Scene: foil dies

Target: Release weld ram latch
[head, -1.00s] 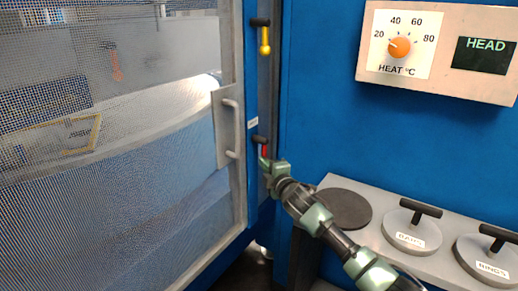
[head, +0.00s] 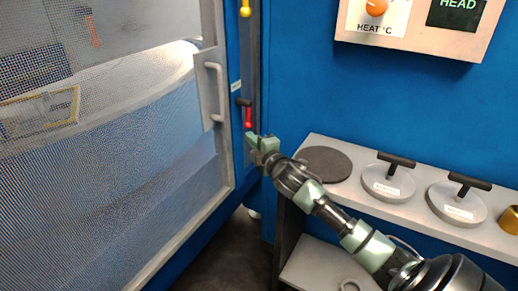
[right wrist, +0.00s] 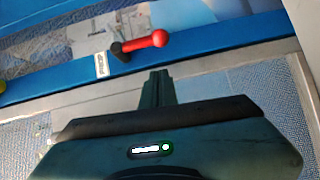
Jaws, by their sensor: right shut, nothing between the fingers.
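A red-handled lever (head: 248,118) with a black pivot is on the blue post beside the mesh door. Its handle hangs down. It also shows in the right wrist view (right wrist: 150,41), next to a small white label (right wrist: 101,65) I cannot read. A yellow-handled lever (head: 245,11) sits higher on the same post; only its yellow end shows at the right wrist view's left edge. I cannot tell by label which is the weld ram latch. My right gripper (head: 256,139) is shut and empty, just below the red handle and seemingly apart from it. My left gripper is out of view.
The mesh door (head: 110,150) with a grey handle (head: 214,92) fills the left. A grey shelf (head: 345,195) on the right holds a dark disc (head: 324,163) and two lidded round pots (head: 388,184). A heat dial panel (head: 415,48) is above on the blue wall.

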